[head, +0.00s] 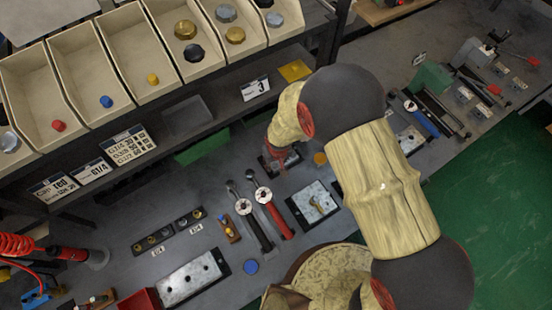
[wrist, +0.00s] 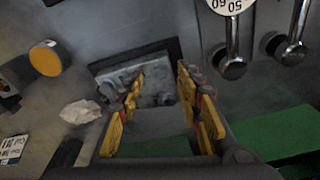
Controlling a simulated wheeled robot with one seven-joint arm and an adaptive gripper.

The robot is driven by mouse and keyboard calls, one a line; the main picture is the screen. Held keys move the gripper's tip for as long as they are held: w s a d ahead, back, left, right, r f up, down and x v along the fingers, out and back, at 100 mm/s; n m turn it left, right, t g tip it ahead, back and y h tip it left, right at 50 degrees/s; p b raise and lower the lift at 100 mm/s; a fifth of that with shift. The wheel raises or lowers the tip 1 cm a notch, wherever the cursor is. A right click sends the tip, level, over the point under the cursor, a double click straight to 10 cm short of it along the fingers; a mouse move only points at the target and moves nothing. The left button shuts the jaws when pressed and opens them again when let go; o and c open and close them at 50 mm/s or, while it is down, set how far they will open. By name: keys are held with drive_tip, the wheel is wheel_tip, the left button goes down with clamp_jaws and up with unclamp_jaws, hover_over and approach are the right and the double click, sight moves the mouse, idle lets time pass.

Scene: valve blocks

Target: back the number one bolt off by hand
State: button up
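My gripper (wrist: 161,74) is open in the wrist view, its two yellow-padded fingers apart with nothing held between them. A grey metal block (wrist: 152,88) on a dark plate (wrist: 170,50) lies beyond and partly behind the fingers; I cannot tell whether they touch it. No number one bolt can be made out on it, and the fingers hide part of it. In the head view my gripper (head: 281,159) is small and dark, low over the bench behind my forearm. Another block (head: 314,202) with a brass-coloured fitting lies nearer, and a long block with holes (head: 190,279) lies front left.
Two dial wrenches (head: 254,206) lie beside the blocks; a dial (wrist: 228,4) and wrench heads show at right in the wrist view. An orange disc (wrist: 45,58) and crumpled white piece (wrist: 80,112) are at left. Parts bins (head: 120,45) stand on a shelf behind.

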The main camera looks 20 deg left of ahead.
drive_tip(key=shift+w+f, duration=0.1)
drive_tip(key=shift+f, duration=0.55)
drive_tip(key=c, duration=0.3)
clamp_jaws()
drive_tip(key=shift+n, duration=0.3)
